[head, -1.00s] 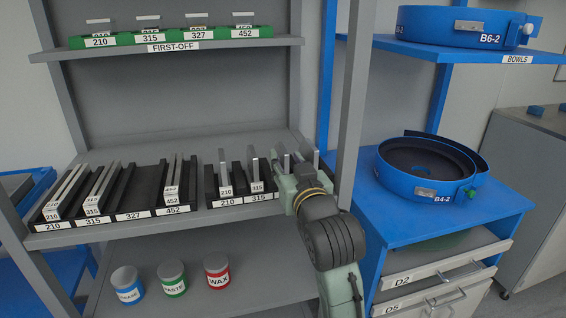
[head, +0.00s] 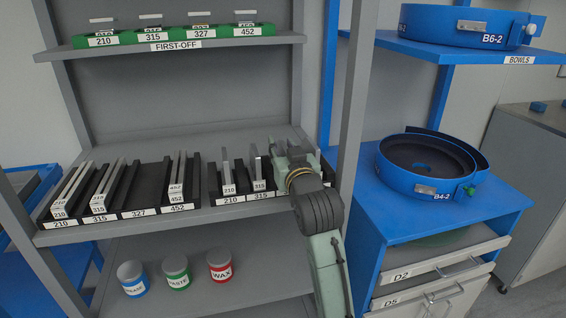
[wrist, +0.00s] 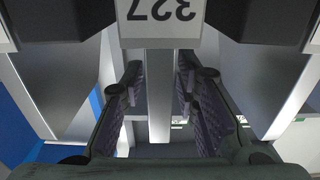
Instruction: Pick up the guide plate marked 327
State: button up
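The guide plate marked 327 (wrist: 160,20) shows in the wrist view, its label upside down at the top edge and its narrow grey body running down the middle. My gripper (wrist: 161,78) is open around it. One dark ribbed finger pad is on each side, with a narrow gap at both. In the head view my gripper (head: 290,150) is at the right part of the right-hand black rack (head: 233,199) and hides the plate there. The 327 slot (head: 140,212) of the left-hand rack holds no plate.
Plates 210 (head: 227,178) and 315 (head: 258,172) stand in the right-hand rack just left of my gripper. A grey shelf post (head: 352,130) is close on the right. Tins stand on the shelf below, and a green first-off rack (head: 170,39) is above.

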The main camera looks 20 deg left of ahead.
grip_shut()
dwell(0.4)
jog(key=shift+r, duration=0.2)
